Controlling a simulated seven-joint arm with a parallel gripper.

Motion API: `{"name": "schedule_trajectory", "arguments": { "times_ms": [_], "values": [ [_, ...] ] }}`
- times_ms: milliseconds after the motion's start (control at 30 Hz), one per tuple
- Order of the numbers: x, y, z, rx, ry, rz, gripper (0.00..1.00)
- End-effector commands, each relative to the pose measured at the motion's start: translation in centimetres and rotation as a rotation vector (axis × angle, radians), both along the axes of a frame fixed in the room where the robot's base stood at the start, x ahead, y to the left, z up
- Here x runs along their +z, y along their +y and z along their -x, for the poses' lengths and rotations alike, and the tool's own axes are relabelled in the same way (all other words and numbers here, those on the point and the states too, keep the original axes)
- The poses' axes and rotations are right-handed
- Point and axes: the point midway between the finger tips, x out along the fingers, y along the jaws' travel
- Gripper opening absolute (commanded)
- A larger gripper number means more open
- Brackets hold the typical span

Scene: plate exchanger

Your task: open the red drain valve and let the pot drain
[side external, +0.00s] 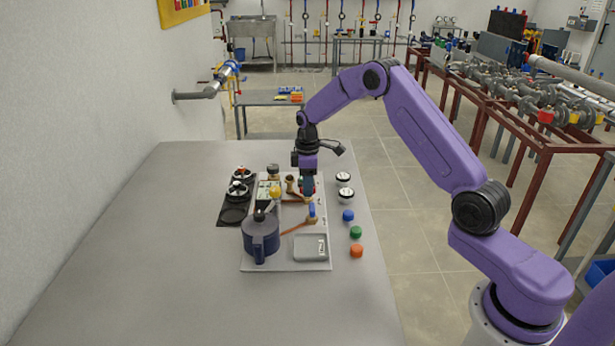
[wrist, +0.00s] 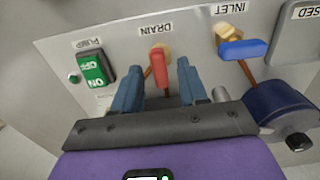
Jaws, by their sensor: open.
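The red drain valve handle (wrist: 158,68) stands out from the grey panel (wrist: 115,45) under a "DRAIN" label in the wrist view. My gripper (wrist: 158,72) is open, one blue finger on each side of the handle, with a gap showing on both sides. In the side view my gripper (side external: 307,190) points down over the panel and hides the red handle. A dark blue pot (side external: 262,236) stands at the panel's near left corner; a dark blue body (wrist: 282,108) also shows at the right of the wrist view. No flowing water is visible.
A blue inlet valve handle (wrist: 243,50) is right of the drain valve, and a green pump switch (wrist: 95,69) is left of it. Blue, green and orange caps (side external: 356,251) lie right of the panel. The table's near left is clear.

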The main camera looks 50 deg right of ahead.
Motion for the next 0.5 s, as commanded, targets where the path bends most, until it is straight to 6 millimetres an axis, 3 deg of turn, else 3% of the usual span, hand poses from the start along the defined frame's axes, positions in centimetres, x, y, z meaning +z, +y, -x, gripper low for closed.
{"name": "schedule_trajectory", "arguments": {
  "times_ms": [167, 500],
  "values": [
    [1.6, 0.0, -0.1, -0.001, -0.004, 0.001, 0.43],
    [8.4, 0.0, -0.1, 0.000, -0.006, 0.001, 0.43]
  ]
}}
